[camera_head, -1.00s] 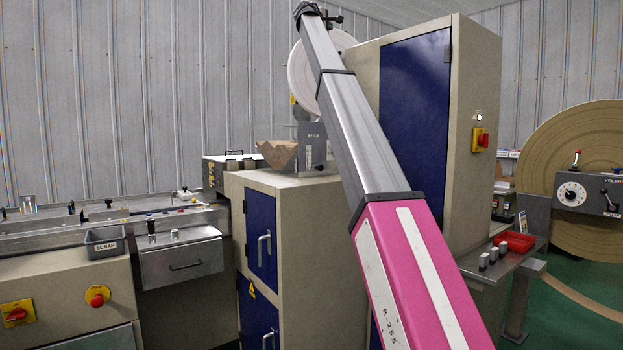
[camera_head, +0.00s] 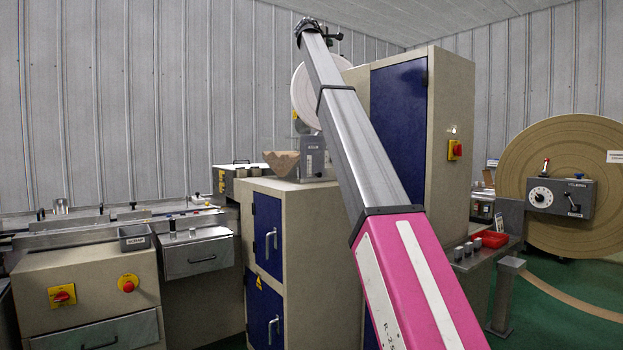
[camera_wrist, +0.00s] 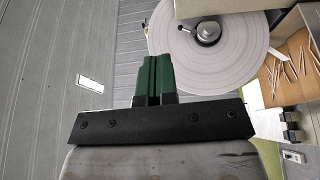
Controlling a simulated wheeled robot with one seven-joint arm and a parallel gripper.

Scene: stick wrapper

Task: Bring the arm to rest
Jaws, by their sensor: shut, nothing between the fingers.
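My arm, pink below and grey above, rises across the middle of the head view and leans to the upper left. My gripper (camera_wrist: 153,76) shows in the wrist view as two green fingers pressed together, with nothing between them. It points toward the ribbed grey wall (camera_wrist: 50,80). In the head view my gripper (camera_head: 333,37) is a small dark green shape at the top of the arm, its jaws too small to make out. The gripper appears clear of the machine.
A white paper reel (camera_head: 305,95) stands behind my arm, beside a tall cabinet (camera_head: 398,120) with a blue door. A large brown reel (camera_head: 530,150) is at right.

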